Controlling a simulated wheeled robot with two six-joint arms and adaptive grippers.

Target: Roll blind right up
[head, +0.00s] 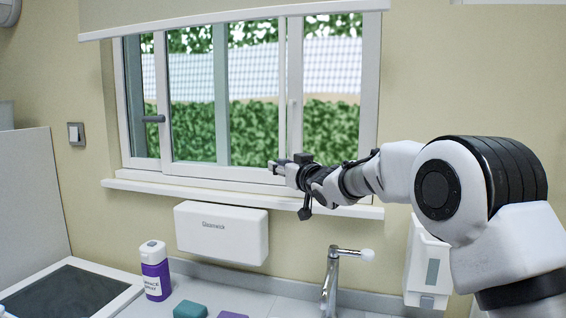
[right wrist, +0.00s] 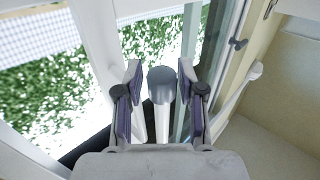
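The blind (head: 230,12) is a beige sheet with a pale bottom bar (head: 235,24) across the top of the window in the head view. Its upper part is out of frame. My right gripper (head: 275,168) is in front of the window's lower part, well below the bar. In the right wrist view, the fingers of this gripper (right wrist: 160,90) are apart, on either side of a grey-capped white piece (right wrist: 162,84). Small gaps seem to show beside it; I cannot tell what it belongs to. My left gripper is out of view.
The white window frame (head: 223,110) has a handle (head: 153,118) at left and a sill (head: 240,195) below. A dispenser (head: 221,232), a tap (head: 333,275) and a purple bottle (head: 155,270) are lower down. A white dispenser (head: 426,265) is below my right arm.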

